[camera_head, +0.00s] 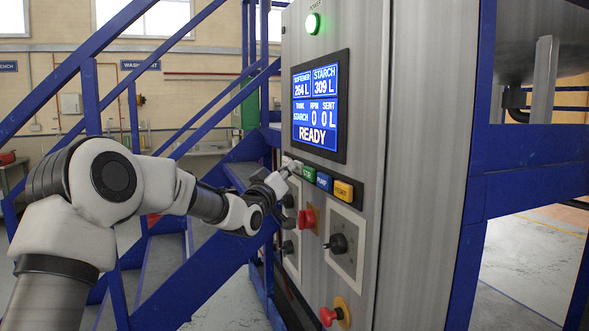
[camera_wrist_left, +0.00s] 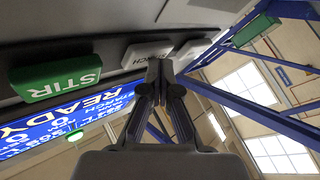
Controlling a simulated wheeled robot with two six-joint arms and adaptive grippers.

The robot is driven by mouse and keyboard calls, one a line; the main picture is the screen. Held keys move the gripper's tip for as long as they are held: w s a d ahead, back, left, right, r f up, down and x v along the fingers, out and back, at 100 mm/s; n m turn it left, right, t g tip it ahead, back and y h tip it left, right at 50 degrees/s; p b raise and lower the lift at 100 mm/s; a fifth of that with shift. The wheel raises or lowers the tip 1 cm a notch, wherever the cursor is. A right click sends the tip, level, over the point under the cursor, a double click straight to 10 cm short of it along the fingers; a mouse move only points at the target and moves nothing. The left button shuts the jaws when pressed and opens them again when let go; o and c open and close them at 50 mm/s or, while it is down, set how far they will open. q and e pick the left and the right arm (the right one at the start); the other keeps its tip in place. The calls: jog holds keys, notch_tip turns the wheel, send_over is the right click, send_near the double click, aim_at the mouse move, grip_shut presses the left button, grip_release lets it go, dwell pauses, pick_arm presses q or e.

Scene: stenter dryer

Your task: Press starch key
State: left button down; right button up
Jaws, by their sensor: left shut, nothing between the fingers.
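The control panel has a row of keys below its screen (camera_head: 320,105). In the left wrist view the white starch key (camera_wrist_left: 147,52), its lettering partly visible and upside down, sits between the green STIR key (camera_wrist_left: 55,82) and another white key (camera_wrist_left: 193,50). My left gripper (camera_wrist_left: 160,66) is shut and empty, its tips at the starch key's edge; I cannot tell if they touch it. In the head view the left gripper (camera_head: 287,168) is at the left end of the key row and hides part of the white keys.
The screen reads STARCH 309 L, tank STARCH, READY. The blue PUMP key (camera_head: 324,181) and yellow key (camera_head: 343,191) are to the right. Red buttons (camera_head: 307,218) and a black knob (camera_head: 338,243) protrude below. Blue stair rails (camera_head: 90,95) stand behind my arm.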

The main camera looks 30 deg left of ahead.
dwell(0.5)
pick_arm(q)
jog(key=shift+s+a+b, duration=0.4)
jog(key=shift+s+a, duration=0.15)
jog(key=shift+s, duration=0.05)
jog(key=shift+s+f, duration=0.1)
jog(key=s+a, duration=0.1)
jog(key=s+a+b, duration=0.1)
jog(key=s+a, duration=0.1)
jog(key=shift+s+a, duration=0.1)
jog(key=shift+s, duration=0.2)
dwell(0.6)
